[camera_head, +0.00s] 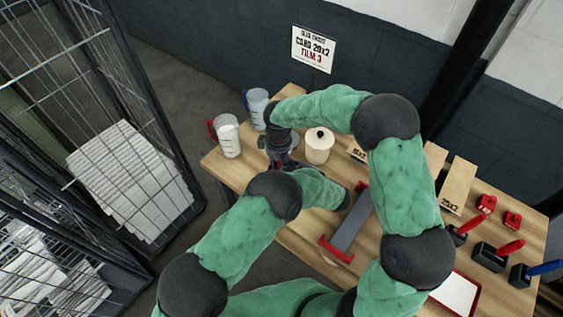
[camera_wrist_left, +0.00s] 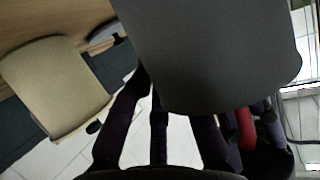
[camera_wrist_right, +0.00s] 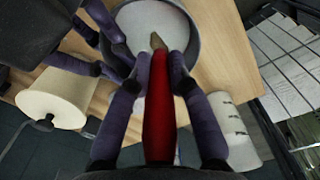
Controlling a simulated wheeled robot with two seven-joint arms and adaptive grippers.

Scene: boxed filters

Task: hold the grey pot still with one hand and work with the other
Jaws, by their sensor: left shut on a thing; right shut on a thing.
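The grey pot fills the top of the left wrist view (camera_wrist_left: 210,55). My left gripper (camera_wrist_left: 158,90) is shut on it. The right wrist view shows its round rim (camera_wrist_right: 195,38) and pale contents, with my left gripper's dark fingers at its left side. My right gripper (camera_wrist_right: 152,70) is shut on a red-handled tool (camera_wrist_right: 158,120). The tool's tan tip lies over the pot's opening; I cannot tell whether it touches the contents. In the head view both hands meet at the table's far left, where grippers and arms largely hide the pot.
Clear cups (camera_head: 229,136) stand to the left. A grey tray with red ends (camera_head: 350,222), cardboard boxes (camera_head: 458,184) and red- and blue-handled tools (camera_head: 497,254) lie to the right. Wire cages (camera_head: 130,170) flank the table's left.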

